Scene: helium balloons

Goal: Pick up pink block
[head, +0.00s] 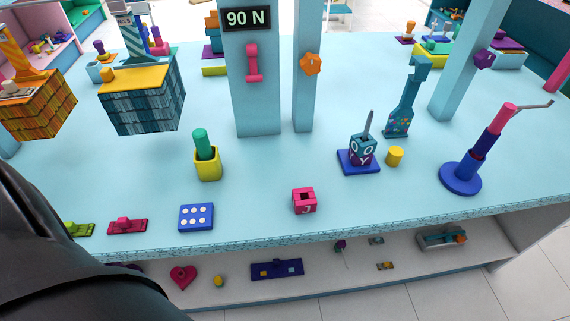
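The pink block (304,208) sits upright near the front edge of the light-blue table (250,230), right of the middle. It has a dark square opening in its top and a pale letter on its front face. Nothing touches it. A dark part of my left arm fills the lower left corner of the head view; its gripper does not show. My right gripper is not in view either.
A yellow cup with a green cylinder (207,168) is behind left. A shelf (340,287) with small objects is below the table.

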